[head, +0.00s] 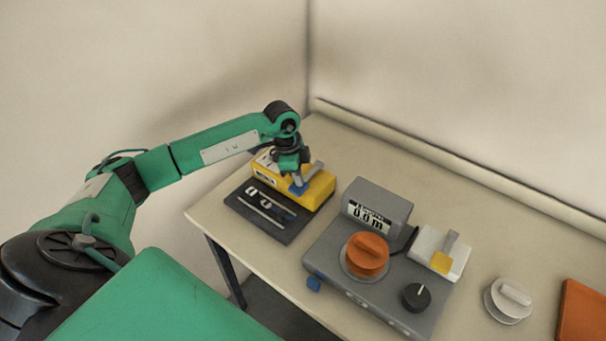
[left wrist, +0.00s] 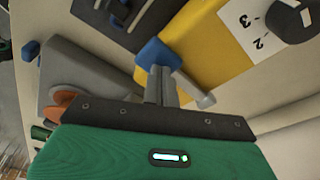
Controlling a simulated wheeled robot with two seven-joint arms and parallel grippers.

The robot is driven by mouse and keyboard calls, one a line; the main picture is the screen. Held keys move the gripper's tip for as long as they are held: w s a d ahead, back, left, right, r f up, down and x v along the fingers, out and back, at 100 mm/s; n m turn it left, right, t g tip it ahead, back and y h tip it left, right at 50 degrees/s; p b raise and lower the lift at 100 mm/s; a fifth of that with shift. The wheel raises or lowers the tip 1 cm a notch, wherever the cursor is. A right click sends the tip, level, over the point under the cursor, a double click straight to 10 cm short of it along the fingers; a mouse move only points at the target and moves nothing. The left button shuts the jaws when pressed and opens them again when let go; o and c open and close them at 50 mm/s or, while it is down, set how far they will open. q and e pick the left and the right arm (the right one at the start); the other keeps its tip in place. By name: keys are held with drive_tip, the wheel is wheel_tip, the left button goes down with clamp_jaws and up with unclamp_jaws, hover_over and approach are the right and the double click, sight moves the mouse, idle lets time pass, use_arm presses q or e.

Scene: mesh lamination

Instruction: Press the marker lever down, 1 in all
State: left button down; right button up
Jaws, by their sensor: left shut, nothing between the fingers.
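A yellow box (head: 318,188) stands at the far left of the table; it also shows in the left wrist view (left wrist: 205,45). A blue block (head: 298,189), apparently the pressing end of the marker lever, sits at the box's near side. In the left wrist view the blue block (left wrist: 155,52) lies right at the fingertips. My left gripper (left wrist: 160,72) is shut and empty, pointing down over the block. I cannot tell whether the tips touch it. In the head view my left gripper (head: 299,178) partly hides the box. My right gripper is not in view.
A black tray (head: 281,236) with small tools lies in front of the box. A grey machine (head: 330,255) with a display, orange knob (head: 367,254) and black knob (head: 416,297) stands right of it. Further right are a white box (head: 427,243), a white disc (head: 508,301) and an orange item (head: 583,312).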

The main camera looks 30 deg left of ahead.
use_arm(q)
drive_tip(key=shift+f, duration=0.15)
drive_tip(key=v, duration=0.1)
drive_tip(key=p, duration=0.1)
drive_tip(key=p+v, duration=0.1)
drive_tip(key=shift+d+r, duration=0.25)
drive_tip(key=shift+r, duration=0.15)
drive_tip(key=d+p+v, duration=0.1)
drive_tip(key=p+v, duration=0.4)
drive_tip(key=v, duration=0.1)
drive_tip(key=shift+w+r, duration=0.2)
drive_tip(key=shift+w, duration=0.15)
idle(0.4)
